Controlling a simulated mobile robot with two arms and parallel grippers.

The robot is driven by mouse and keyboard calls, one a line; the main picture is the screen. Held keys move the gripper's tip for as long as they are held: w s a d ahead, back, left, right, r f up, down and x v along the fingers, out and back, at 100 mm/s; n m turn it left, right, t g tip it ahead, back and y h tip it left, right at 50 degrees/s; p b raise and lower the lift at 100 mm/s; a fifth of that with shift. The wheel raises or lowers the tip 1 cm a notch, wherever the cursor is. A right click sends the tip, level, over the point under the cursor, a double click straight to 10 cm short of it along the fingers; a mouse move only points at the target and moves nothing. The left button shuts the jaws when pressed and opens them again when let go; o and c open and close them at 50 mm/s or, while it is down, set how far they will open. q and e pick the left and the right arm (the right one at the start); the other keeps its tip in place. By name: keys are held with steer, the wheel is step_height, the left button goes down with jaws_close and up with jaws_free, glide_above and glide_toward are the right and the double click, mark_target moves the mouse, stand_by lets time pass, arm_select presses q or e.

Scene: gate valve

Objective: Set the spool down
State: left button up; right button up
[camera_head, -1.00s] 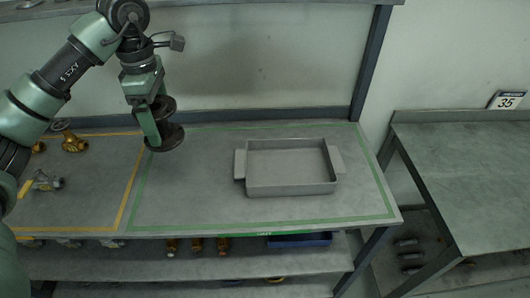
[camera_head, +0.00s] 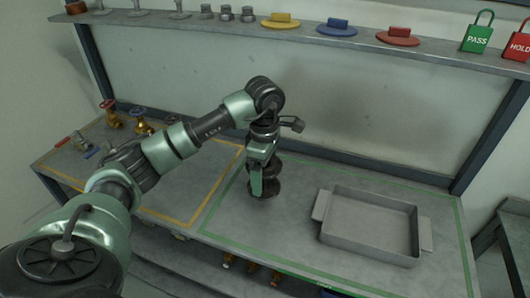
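The spool (camera_head: 271,187) is a dark, double-flanged piece, upright under my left gripper. My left gripper (camera_head: 262,174) points down and is closed around the spool; one green finger shows on its near side and the other finger is hidden. The spool is over the left part of the green-outlined area (camera_head: 229,222) of the grey bench, left of the grey tray (camera_head: 376,247). I cannot tell whether its lower flange touches the bench. My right gripper is not in view.
Brass valves (camera_head: 112,119) and other fittings stand in the yellow-outlined area (camera_head: 190,217) at the left. A shelf (camera_head: 290,30) above carries coloured lids, fittings and PASS and HOLD padlocks. Bench between spool and tray is clear.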

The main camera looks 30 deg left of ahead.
mark_target(265, 189)
arm_select(q)
step_height(265, 189, down, 2)
steer(key=shift+f, duration=0.1)
steer(key=shift+w+f+p, duration=0.1)
steer(key=shift+f+p, duration=0.25)
steer(key=shift+f, duration=0.2)
step_height(265, 189, down, 3)
steer(key=shift+r+p, duration=0.1)
steer(key=shift+p, duration=0.4)
steer(key=shift+f, duration=0.65)
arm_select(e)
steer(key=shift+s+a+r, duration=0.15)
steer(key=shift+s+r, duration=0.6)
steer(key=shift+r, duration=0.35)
arm_select(q)
steer(key=o, duration=1.9)
steer(key=shift+f, duration=0.1)
steer(key=shift+o, duration=0.2)
